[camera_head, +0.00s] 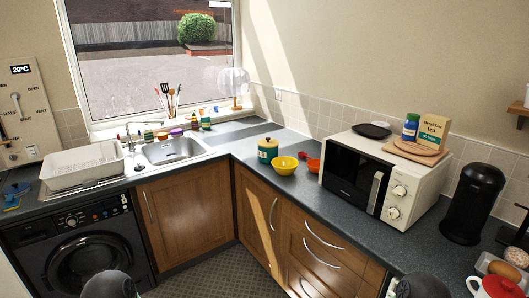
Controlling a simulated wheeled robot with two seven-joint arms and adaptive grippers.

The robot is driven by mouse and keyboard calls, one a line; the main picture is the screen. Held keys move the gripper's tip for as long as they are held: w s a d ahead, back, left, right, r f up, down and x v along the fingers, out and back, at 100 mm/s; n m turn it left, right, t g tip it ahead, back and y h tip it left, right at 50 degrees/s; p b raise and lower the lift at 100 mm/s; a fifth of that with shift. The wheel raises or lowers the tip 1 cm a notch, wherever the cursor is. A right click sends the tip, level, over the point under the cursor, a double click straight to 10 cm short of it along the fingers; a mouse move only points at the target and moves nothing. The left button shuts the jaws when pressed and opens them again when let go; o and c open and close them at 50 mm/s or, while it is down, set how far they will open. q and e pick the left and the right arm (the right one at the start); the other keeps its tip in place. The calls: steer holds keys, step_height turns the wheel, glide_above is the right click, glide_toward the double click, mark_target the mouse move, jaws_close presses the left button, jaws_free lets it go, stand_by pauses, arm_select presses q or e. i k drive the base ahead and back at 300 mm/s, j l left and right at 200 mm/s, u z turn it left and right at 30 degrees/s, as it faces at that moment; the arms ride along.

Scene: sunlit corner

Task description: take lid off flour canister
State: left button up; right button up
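A canister (267,150) that looks like the flour canister stands upright on the dark counter, near the corner, left of the microwave. It has a dark teal body with a pale label too small to read. A yellow lid with a small knob sits on top of it. Neither of my grippers is in view. Only dark rounded parts, probably of my own arms, show at the bottom edge, far from the canister.
The white microwave (384,178) stands further right. The sink (174,150) and dish rack (82,172) are left.

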mark_target(267, 142)
steer(key=i+j, duration=0.25)
steer(key=i, duration=0.15)
steer(key=i+j, duration=0.2)
steer(key=i, duration=0.25)
steer(key=i+j, duration=0.25)
steer(key=i, duration=0.15)
steer(key=z, duration=0.05)
